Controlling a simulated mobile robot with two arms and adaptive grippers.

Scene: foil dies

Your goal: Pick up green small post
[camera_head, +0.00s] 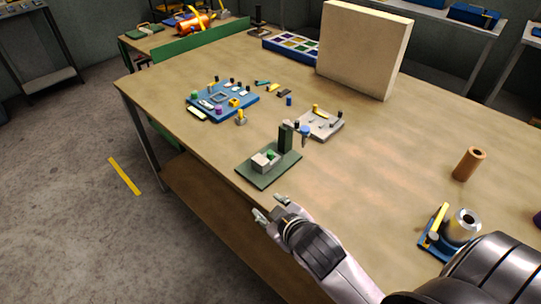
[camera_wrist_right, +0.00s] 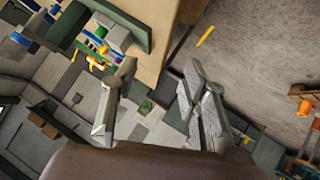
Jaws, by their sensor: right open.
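A small green post (camera_head: 271,154) shows on the light grey block (camera_head: 261,163) of the dark green fixture (camera_head: 257,179), near the table's front edge. In the right wrist view, the fixture (camera_wrist_right: 136,30) is at the upper left, with a small green piece (camera_wrist_right: 101,32) by its grey block. I cannot tell for sure that this piece is the same post. My right gripper (camera_head: 270,207) is open and empty, in front of the fixture and apart from it. Its two spread fingers also show in the right wrist view (camera_wrist_right: 160,70). My left gripper is out of view.
A blue board (camera_head: 214,112) with several small parts lies behind and left of the fixture. A grey plate (camera_head: 322,127) with pegs is behind right. A large beige panel (camera_head: 362,48) stands farther back. A brown cylinder (camera_head: 469,164) stands at right. The table's middle right is clear.

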